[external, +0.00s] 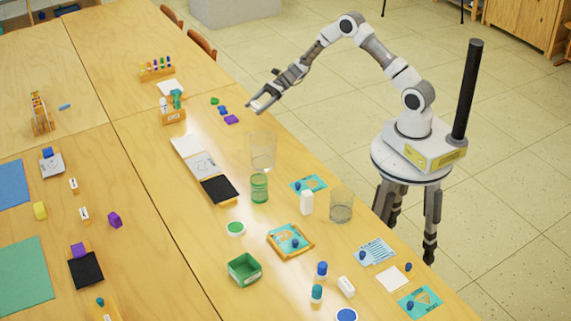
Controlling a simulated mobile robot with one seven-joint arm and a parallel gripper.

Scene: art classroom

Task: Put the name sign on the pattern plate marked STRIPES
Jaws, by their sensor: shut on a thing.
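My gripper (264,100) is at the upper middle, above the far end of the near table. It is shut on a small whitish piece, likely the name sign (260,104); no writing on it is legible. Flat plates lie towards the table's right edge. One has pale blue and white lines (368,251), with a dark blue knob on it. Teal patterned plates lie at the middle right (300,182), in a wooden tray (278,233) and at the lower right (432,293). The markings are too small to read, so I cannot tell which says STRIPES.
A green box (244,270) and small bottles (317,294) stand nearer. Blue, green and purple pieces (231,119) lie near the gripper.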

